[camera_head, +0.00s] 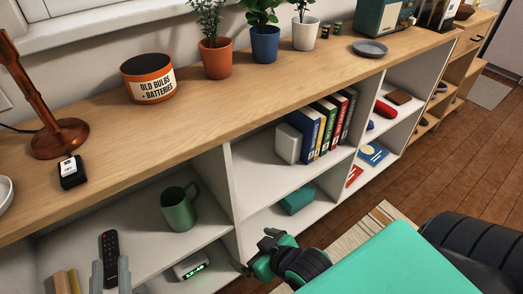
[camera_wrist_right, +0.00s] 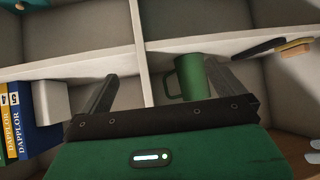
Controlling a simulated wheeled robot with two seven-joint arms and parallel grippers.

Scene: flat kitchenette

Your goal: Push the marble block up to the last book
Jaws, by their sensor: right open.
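The pale grey marble block (camera_head: 287,145) stands upright on the white shelf, just left of the row of books (camera_head: 325,125). The end book nearest it is blue (camera_head: 309,130). Any gap between them is too small to tell. In the right wrist view the block (camera_wrist_right: 54,103) stands beside the books (camera_wrist_right: 16,122), left of the fingers. My right gripper (camera_head: 258,250) is open and empty, in front of the shelf unit and apart from the block. In its own view the fingers (camera_wrist_right: 163,90) are wide apart. My left gripper (camera_head: 111,274) shows two separated grey fingertips at the bottom left.
A white upright divider (camera_head: 217,180) separates the block's compartment from one with a green mug (camera_head: 179,210) and a remote (camera_head: 109,246). A teal box (camera_head: 297,199) and a clock (camera_head: 191,265) sit lower. Shelf left of the block is clear.

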